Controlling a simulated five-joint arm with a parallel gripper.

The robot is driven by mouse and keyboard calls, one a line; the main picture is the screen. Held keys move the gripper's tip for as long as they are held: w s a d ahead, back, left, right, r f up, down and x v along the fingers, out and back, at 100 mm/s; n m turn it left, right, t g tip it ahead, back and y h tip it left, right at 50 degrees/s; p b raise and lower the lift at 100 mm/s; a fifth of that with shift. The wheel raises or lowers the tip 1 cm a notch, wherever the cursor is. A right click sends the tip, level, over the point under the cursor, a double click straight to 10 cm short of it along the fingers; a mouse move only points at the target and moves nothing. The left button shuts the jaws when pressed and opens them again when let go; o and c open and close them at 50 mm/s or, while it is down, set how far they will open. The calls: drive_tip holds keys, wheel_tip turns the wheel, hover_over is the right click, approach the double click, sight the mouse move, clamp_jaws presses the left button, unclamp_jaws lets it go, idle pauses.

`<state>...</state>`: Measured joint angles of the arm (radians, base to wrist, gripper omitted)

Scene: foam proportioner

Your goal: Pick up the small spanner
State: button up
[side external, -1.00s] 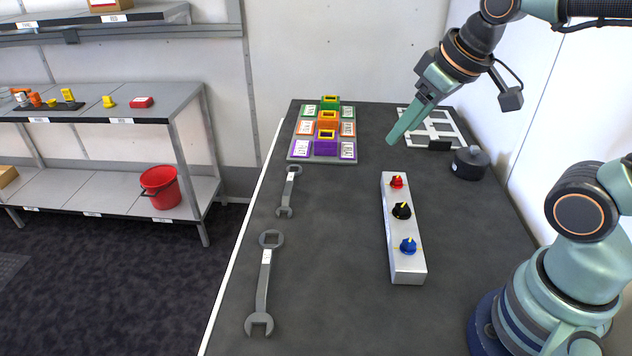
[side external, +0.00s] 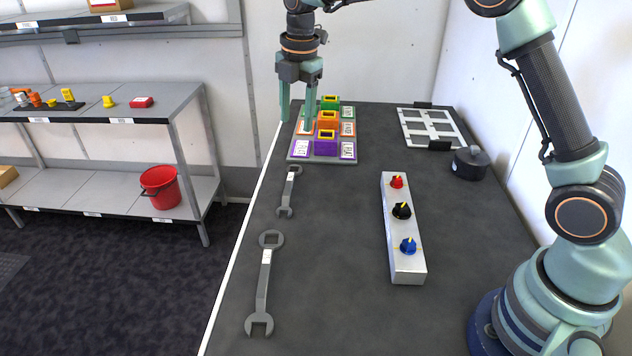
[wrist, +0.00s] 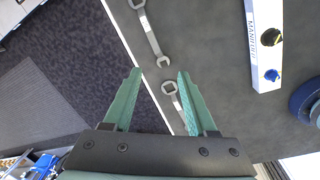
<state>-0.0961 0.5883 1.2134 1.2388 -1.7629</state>
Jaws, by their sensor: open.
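The small spanner (side external: 288,190) is grey and lies flat on the dark table near its left edge. The larger spanner (side external: 263,283) lies nearer the side camera, in line with it. My gripper (side external: 296,124) points down, open and empty, and appears above and beyond the small spanner in the side view. In the wrist view, my open fingertips (wrist: 160,74) show just below the lower open jaw of the small spanner (wrist: 150,34). The larger spanner (wrist: 171,96) shows between the fingers, partly hidden by them. Nothing touches either spanner.
A board with coloured blocks (side external: 327,148) stands at the back of the table. A silver box with three knobs (side external: 405,262) sits to the right. A dark round canister (side external: 470,163) and white frame (side external: 432,128) are at the back right. The table between spanners and box is clear.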

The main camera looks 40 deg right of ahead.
drive_tip(key=w+a+f+n+g, duration=0.1)
drive_tip(key=w+a+f+n, duration=0.15)
drive_tip(key=f+n, duration=0.35)
hover_over(287, 190)
wheel_tip(287, 190, down, 8)
drive_tip(key=shift+w+a+f, duration=0.1)
drive_tip(key=shift+w+f, duration=0.05)
drive_tip(key=shift+s+f, duration=0.2)
drive_tip(key=shift+f, duration=2.35)
clamp_jaws()
